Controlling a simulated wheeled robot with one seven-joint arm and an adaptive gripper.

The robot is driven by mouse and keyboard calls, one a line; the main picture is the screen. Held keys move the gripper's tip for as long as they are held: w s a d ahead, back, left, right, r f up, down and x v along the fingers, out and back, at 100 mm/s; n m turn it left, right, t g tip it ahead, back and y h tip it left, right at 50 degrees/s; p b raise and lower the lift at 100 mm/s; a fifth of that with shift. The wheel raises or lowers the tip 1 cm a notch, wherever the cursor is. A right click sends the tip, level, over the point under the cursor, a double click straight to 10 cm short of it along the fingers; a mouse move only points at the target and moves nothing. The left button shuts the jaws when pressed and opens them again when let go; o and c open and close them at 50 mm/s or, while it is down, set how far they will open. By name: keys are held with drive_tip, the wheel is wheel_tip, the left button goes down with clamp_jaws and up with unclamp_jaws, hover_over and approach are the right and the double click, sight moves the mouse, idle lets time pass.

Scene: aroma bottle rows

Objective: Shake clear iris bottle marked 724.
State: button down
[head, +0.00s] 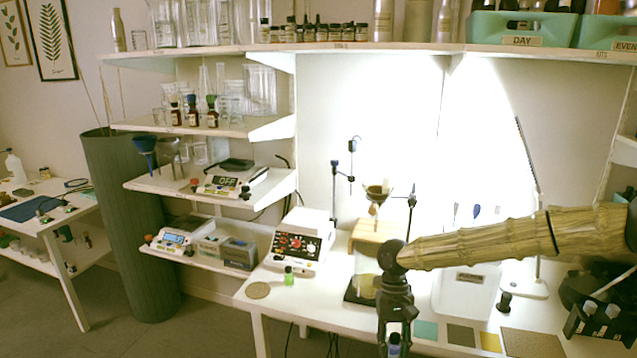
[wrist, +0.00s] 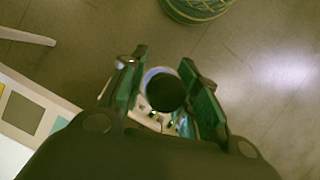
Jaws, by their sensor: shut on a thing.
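My gripper (head: 395,328) hangs at the front edge of the white table, near the bottom of the head view. The bottle is seen from above there, over the floor beyond the table. I cannot read any number on it, and most of its body is hidden.
A small green bottle (head: 289,277) stands at the table's left end, beside a white device with knobs (head: 299,240). Coloured squares, including a teal one (head: 425,330), lie on the table right of my gripper. A basket (wrist: 196,10) stands on the floor. Shelves with glassware and bottles line the wall.

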sight(394, 335)
drive_tip(key=v, duration=0.3)
drive_tip(key=shift+w, duration=0.1)
drive_tip(key=x, duration=0.5)
drive_tip(key=shift+w, duration=0.3)
drive_tip(key=r, duration=0.4)
drive_tip(key=shift+w+r, duration=0.3)
drive_tip(key=shift+r, duration=0.1)
drive_tip(key=x, duration=0.3)
drive_tip(key=shift+w+f, duration=0.2)
drive_tip(key=shift+f, duration=0.25)
drive_tip(key=shift+w+f, duration=0.15)
drive_tip(key=shift+f, duration=0.1)
drive_tip(key=v, duration=0.4)
drive_tip(key=shift+s+r, duration=0.1)
drive_tip(key=shift+s, duration=0.15)
drive_tip(key=x, duration=0.4)
drive_tip(key=shift+w+f, duration=0.15)
drive_tip(key=shift+f, duration=0.25)
drive_tip(key=shift+w+r, duration=0.1)
drive_tip(key=shift+w, duration=0.2)
